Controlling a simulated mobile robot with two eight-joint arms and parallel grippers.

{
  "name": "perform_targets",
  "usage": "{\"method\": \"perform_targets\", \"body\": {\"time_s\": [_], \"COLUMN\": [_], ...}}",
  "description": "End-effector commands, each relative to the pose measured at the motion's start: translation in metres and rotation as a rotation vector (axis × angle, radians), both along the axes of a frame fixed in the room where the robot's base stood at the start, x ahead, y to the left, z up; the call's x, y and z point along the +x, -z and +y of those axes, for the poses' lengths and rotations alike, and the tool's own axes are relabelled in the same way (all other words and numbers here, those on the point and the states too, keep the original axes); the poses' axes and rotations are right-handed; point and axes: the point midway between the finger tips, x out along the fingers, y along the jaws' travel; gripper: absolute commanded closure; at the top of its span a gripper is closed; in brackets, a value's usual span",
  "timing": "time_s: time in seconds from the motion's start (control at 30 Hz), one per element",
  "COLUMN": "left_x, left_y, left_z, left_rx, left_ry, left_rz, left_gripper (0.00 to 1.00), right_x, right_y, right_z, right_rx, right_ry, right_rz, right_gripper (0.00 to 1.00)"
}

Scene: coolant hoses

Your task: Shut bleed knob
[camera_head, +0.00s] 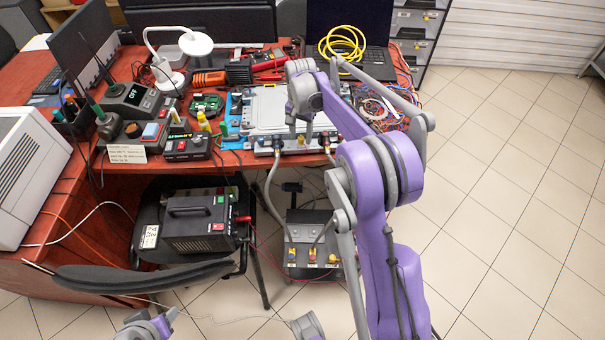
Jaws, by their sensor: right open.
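A dark manifold block (262,150) with small knobs and hose ends sits at the front edge of the red table. A grey hose (271,195) runs from it down to a grey floor unit (310,229), which carries several yellow and red fittings. Which small part is the bleed knob, and how far it is turned, I cannot tell. My right gripper (300,131) is open and points down over the manifold; whether it touches a knob I cannot tell. Part of my left arm (146,328) shows at the bottom edge, its gripper jaws unclear.
A silver-grey panel (262,108) lies behind the manifold. Yellow coiled cable (342,42) lies on a laptop at the back. A black chair (150,276) holding a black power unit (197,222) stands at the table front. Tiled floor (500,190) on the right is clear.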

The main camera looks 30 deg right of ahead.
Motion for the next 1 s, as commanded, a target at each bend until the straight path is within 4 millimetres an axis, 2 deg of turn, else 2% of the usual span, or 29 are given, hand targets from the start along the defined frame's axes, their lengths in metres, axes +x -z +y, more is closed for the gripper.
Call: {"method": "perform_targets", "body": {"time_s": [0.57,1.0], "left_x": [0.001,0.002], "left_y": [-0.005,-0.013], "left_z": [0.0,0.0], "left_rx": [0.0,0.0], "left_ry": [0.0,0.0], "left_rz": [-0.002,-0.004], "left_gripper": [0.5,0.5], "right_x": [0.0,-0.001], "right_y": [0.0,-0.089], "right_z": [0.0,0.0], "right_rx": [-0.002,-0.002], "right_ry": [-0.777,-0.789], "right_rz": [0.001,0.001], "right_gripper": [0.45,0.45]}}
